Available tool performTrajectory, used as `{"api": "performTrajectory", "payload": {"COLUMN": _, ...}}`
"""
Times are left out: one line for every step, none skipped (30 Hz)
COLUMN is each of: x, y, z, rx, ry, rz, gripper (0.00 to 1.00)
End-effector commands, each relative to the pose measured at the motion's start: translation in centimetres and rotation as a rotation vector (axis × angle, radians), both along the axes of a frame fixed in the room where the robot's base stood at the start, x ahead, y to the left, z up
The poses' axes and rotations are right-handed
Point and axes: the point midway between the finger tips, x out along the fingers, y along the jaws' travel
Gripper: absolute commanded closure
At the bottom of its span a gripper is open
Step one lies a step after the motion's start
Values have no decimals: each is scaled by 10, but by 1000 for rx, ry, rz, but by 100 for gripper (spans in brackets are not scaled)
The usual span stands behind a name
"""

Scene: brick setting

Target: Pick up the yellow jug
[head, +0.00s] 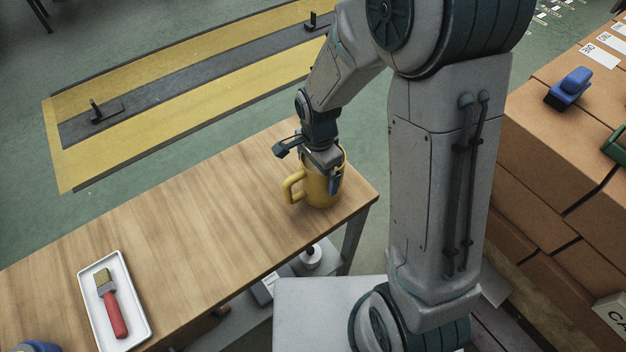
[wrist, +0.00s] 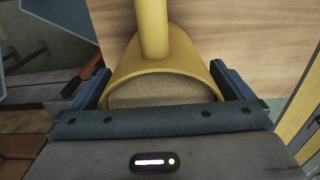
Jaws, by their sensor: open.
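The yellow jug (head: 320,190) stands upright near the right end of the wooden table, with its handle toward the left in the head view. In the wrist view the jug (wrist: 178,48) fills the middle, its handle pointing up the picture and its rim facing me. My gripper (head: 325,178) is over the jug, pointing down. In the wrist view my gripper (wrist: 168,90) is open, with one finger on each side of the jug's rim. I cannot tell whether the fingers touch it. The arm hides part of the jug.
The wooden table (head: 180,235) is bare between the jug and a white tray (head: 90,295) holding a red-handled brush (head: 112,310). A blue object (head: 38,346) is at the lower left. Cardboard boxes (head: 550,140) stand at the right, with a blue item (head: 570,88) on top.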

Motion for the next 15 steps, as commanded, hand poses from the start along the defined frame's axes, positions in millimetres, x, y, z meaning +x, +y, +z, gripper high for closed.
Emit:
{"api": "performTrajectory", "payload": {"x": 0, "y": 0, "z": 0, "rx": 0, "ry": 0, "rz": 0, "gripper": 0}}
{"api": "performTrajectory", "payload": {"x": 0, "y": 0, "z": 0, "rx": 0, "ry": 0, "rz": 0, "gripper": 0}}
{"api": "performTrajectory", "payload": {"x": 0, "y": 0, "z": 0, "rx": 0, "ry": 0, "rz": 0, "gripper": 11}}
{"api": "performTrajectory", "payload": {"x": 0, "y": 0, "z": 0, "rx": 0, "ry": 0, "rz": 0, "gripper": 19}}
{"api": "performTrajectory", "payload": {"x": 0, "y": 0, "z": 0, "rx": 0, "ry": 0, "rz": 0, "gripper": 28}}
{"api": "performTrajectory", "payload": {"x": 0, "y": 0, "z": 0, "rx": 0, "ry": 0, "rz": 0, "gripper": 36}}
{"api": "performTrajectory", "payload": {"x": 0, "y": 0, "z": 0, "rx": 0, "ry": 0, "rz": 0, "gripper": 36}}
{"api": "performTrajectory", "payload": {"x": 0, "y": 0, "z": 0, "rx": 0, "ry": 0, "rz": 0, "gripper": 36}}
{"api": "performTrajectory", "payload": {"x": 0, "y": 0, "z": 0, "rx": 0, "ry": 0, "rz": 0, "gripper": 36}}
{"api": "performTrajectory", "payload": {"x": 0, "y": 0, "z": 0, "rx": 0, "ry": 0, "rz": 0, "gripper": 36}}
{"api": "performTrajectory", "payload": {"x": 0, "y": 0, "z": 0, "rx": 0, "ry": 0, "rz": 0, "gripper": 36}}
{"api": "performTrajectory", "payload": {"x": 0, "y": 0, "z": 0, "rx": 0, "ry": 0, "rz": 0, "gripper": 36}}
{"api": "performTrajectory", "payload": {"x": 0, "y": 0, "z": 1, "rx": 0, "ry": 0, "rz": 0, "gripper": 36}}
{"api": "performTrajectory", "payload": {"x": 0, "y": 0, "z": 1, "rx": 1, "ry": -1, "rz": 0, "gripper": 36}}
{"api": "performTrajectory", "payload": {"x": 0, "y": 0, "z": 1, "rx": 1, "ry": -1, "rz": 0, "gripper": 36}}
